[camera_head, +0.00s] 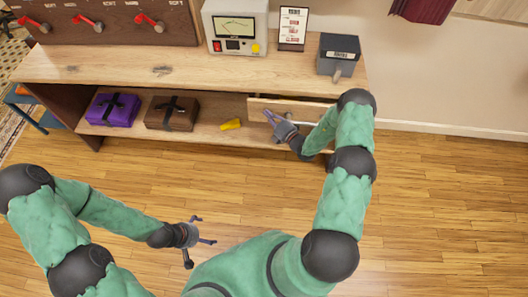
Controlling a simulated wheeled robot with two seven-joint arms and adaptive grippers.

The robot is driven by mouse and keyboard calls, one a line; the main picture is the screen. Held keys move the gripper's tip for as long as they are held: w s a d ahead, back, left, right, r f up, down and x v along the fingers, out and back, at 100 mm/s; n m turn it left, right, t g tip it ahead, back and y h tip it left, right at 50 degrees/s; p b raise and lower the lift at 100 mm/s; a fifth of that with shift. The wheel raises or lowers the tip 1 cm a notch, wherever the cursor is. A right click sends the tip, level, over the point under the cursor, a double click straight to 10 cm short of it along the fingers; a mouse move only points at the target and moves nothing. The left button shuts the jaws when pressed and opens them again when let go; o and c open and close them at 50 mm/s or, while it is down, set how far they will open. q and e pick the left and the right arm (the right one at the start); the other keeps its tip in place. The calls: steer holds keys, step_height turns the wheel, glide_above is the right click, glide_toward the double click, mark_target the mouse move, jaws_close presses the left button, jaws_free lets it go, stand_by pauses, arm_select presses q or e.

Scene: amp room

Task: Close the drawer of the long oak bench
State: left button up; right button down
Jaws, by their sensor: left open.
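The long oak bench (130,67) runs across the upper part of the head view. Its drawer (262,104) is under the right end of the top, with its wooden front seen above and behind my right gripper. My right arm hides part of the drawer, and I cannot tell how far it stands out. My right gripper (271,117) is at the drawer front; whether it touches is unclear, and its finger gap is hard to read. My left gripper (204,231) is open and empty over the floor, well in front of the bench.
A purple box (113,108), a brown box (172,113) and a yellow object (231,124) are on the lower shelf. A meter (235,28), a small sign (292,28) and a grey device (338,55) stand on top. The floor (450,200) at right is clear.

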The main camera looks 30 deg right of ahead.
mark_target(273, 110)
steer(key=w+d, duration=0.1)
steer(key=w+d+b, duration=0.1)
steer(key=w, duration=0.1)
steer(key=shift+w, duration=0.25)
arm_select(q)
steer(key=shift+f, duration=0.6)
arm_select(e)
steer(key=shift+w+d+r, duration=0.1)
steer(key=shift+w+d, duration=0.05)
steer(key=shift+d, duration=0.05)
